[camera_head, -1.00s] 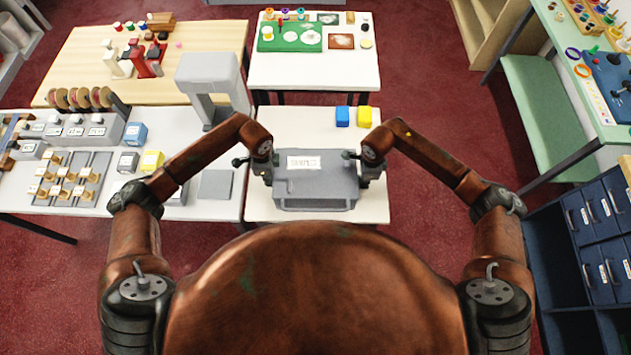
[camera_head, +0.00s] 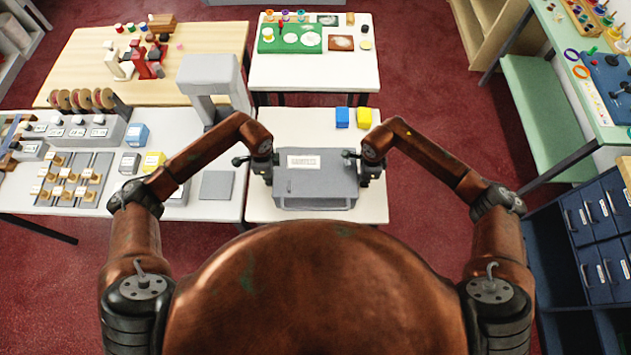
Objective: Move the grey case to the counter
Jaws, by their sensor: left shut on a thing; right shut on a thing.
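The grey case (camera_head: 315,186) is a box with a white label on its top, in the middle of the head view. It is over a small white table (camera_head: 376,208) in front of my body; I cannot tell whether it touches the top or hangs just above it. My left gripper (camera_head: 268,172) is shut on the case's left side. My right gripper (camera_head: 362,171) is shut on its right side. The fingertips are partly hidden against the case.
A blue block (camera_head: 342,117) and a yellow block (camera_head: 364,118) sit behind the case on the same table. Blue drawers (camera_head: 590,225) stand at the right.

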